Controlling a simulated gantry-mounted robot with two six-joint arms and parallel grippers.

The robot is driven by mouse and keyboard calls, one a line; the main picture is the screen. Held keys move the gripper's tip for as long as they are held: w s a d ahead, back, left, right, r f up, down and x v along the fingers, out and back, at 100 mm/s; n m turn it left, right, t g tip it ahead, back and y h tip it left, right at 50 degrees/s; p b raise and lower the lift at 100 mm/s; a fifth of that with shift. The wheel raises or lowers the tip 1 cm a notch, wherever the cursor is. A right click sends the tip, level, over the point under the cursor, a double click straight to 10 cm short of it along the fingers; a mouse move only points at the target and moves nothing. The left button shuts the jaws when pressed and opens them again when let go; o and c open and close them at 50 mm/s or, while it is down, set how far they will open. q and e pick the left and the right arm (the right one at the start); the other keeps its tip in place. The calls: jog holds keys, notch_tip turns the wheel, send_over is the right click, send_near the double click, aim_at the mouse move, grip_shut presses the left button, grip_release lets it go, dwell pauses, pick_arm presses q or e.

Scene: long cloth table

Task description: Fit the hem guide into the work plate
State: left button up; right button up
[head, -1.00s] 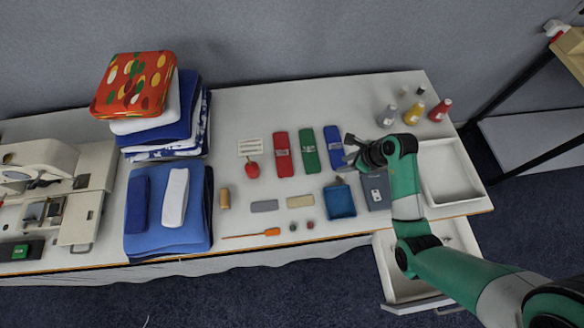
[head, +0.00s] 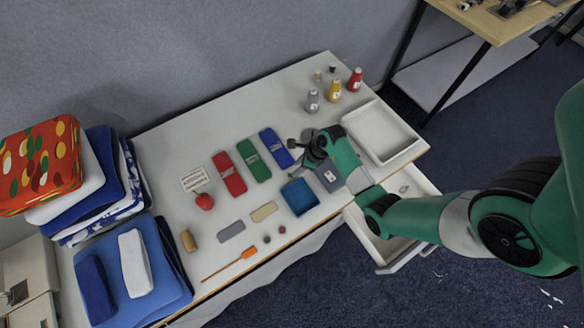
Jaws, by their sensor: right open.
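A dark slate-coloured plate (head: 328,177) with a white marking lies near the table's front edge, right of a blue tray (head: 299,197); it may be the work plate. I cannot tell for sure which item is the hem guide; a small pale item (head: 404,189) lies in the open drawer (head: 386,243). My right gripper (head: 298,156) is open above the table, between the blue packet (head: 276,148) and the slate plate. Its wrist and forearm hide part of the plate's surroundings. My left gripper is not in view.
Red (head: 229,173) and green (head: 253,160) packets lie left of the gripper. Bottles, including a yellow one (head: 334,91), stand at the back right. A white tray (head: 378,133) fills the right end. Folded cloth (head: 131,268) covers the left. The back middle is clear.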

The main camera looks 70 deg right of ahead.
jog(key=b+x, duration=0.1)
jog(key=x, duration=0.3)
jog(key=shift+f, duration=0.4)
grip_shut()
